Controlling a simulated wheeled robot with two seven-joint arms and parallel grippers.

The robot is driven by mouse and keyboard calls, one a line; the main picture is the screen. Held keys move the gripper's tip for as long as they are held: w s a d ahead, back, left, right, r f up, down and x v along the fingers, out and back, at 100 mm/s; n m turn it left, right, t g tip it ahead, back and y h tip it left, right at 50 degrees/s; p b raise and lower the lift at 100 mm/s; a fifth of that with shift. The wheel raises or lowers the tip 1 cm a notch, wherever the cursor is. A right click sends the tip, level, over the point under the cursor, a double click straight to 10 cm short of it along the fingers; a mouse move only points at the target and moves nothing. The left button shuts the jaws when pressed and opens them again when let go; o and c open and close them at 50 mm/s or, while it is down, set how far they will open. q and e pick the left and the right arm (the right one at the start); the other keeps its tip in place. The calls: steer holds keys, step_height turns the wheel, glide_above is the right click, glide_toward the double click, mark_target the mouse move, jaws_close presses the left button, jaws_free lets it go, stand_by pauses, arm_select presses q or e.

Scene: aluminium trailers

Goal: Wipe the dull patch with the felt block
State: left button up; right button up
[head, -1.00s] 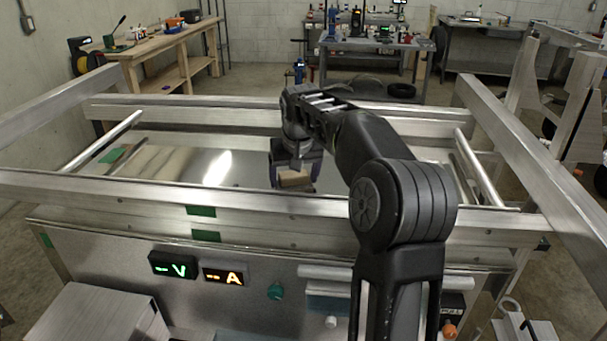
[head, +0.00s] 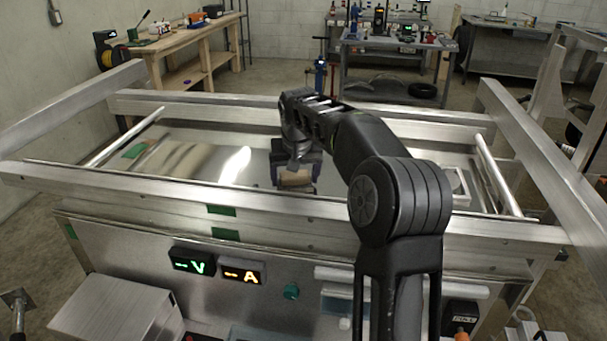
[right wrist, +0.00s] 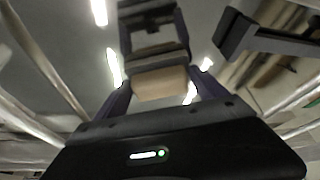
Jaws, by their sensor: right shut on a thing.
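My right gripper (head: 297,180) is shut on a tan felt block (head: 296,179) over the shiny metal sheet (head: 225,176) inside the aluminium frame. In the right wrist view the felt block (right wrist: 160,83) sits between the two fingers, with a mirrored image of the gripper in the sheet just beyond it. The block is close to the sheet; I cannot tell whether it touches. Brownish streaks (head: 185,158) show on the sheet left of the gripper; I cannot tell whether they are the dull patch or a reflection. My left gripper is out of view.
A front rail (head: 290,207) crosses between me and the sheet. Slanted beams (head: 535,165) and bare rods (head: 126,138) flank it. A green V display (head: 193,262) and an amber A display (head: 242,272) sit on the front panel.

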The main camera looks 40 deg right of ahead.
mark_target(311, 183)
steer(key=shift+a+f, duration=0.1)
steer(key=shift+f, duration=0.05)
stand_by(0.5)
steer(key=shift+s+d, duration=0.2)
steer(key=shift+s+d+b, duration=0.5)
steer(key=shift+s+d, duration=0.6)
steer(key=shift+s, duration=0.25)
steer(key=shift+d, duration=0.1)
steer(key=shift+s+d, duration=0.4)
steer(key=shift+s, duration=0.15)
steer(key=shift+s+d+r, duration=0.2)
steer(key=shift+s+d, duration=0.55)
steer(key=shift+s, duration=0.2)
